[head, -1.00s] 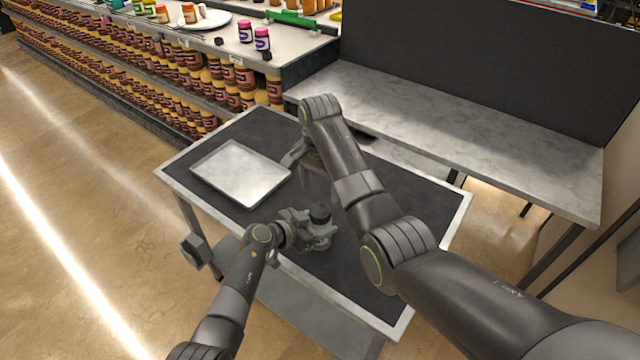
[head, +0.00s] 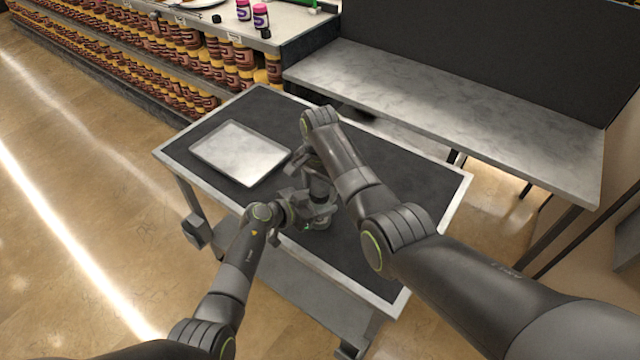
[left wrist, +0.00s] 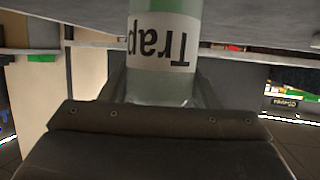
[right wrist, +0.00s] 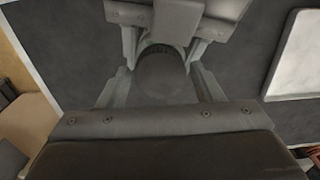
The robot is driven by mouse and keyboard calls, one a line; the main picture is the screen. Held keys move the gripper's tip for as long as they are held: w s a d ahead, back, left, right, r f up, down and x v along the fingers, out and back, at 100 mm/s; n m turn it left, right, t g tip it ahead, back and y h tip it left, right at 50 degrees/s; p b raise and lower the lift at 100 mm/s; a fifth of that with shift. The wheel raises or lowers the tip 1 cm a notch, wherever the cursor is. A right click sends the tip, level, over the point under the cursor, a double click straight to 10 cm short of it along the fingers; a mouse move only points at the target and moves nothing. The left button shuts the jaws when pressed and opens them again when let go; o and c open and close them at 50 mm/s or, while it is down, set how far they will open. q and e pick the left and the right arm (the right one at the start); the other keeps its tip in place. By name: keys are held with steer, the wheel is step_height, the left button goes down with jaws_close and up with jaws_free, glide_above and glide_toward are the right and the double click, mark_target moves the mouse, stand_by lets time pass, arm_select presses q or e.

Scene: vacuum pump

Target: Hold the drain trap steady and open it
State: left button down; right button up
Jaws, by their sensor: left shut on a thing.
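The drain trap shows in the left wrist view as a clear, greenish jar (left wrist: 163,88) with a white label reading "Trap", upside down in that picture. My left gripper (head: 298,208) is shut on its body. My right gripper (head: 312,180) is above the trap. In the right wrist view its two fingers (right wrist: 162,88) are apart, one on each side of the round dark cap (right wrist: 162,72); I cannot tell whether they touch it.
A silver tray (head: 240,153) lies on the table (head: 405,175), left of my right gripper. The table's right side is clear. A marble-topped counter (head: 440,115) with a dark back panel stands behind. Shelves of jars (head: 160,60) are at the back left.

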steer(key=c, duration=0.8)
steer(key=n, duration=0.6)
steer(key=shift+n, duration=0.4)
steer(key=o, duration=1.1)
steer(key=shift+c, duration=0.2)
steer(key=shift+r, duration=2.3)
steer(key=shift+c, duration=0.3)
steer(key=shift+r+m, duration=1.1)
steer(key=shift+r, duration=0.5)
steer(key=shift+f, duration=3.85)
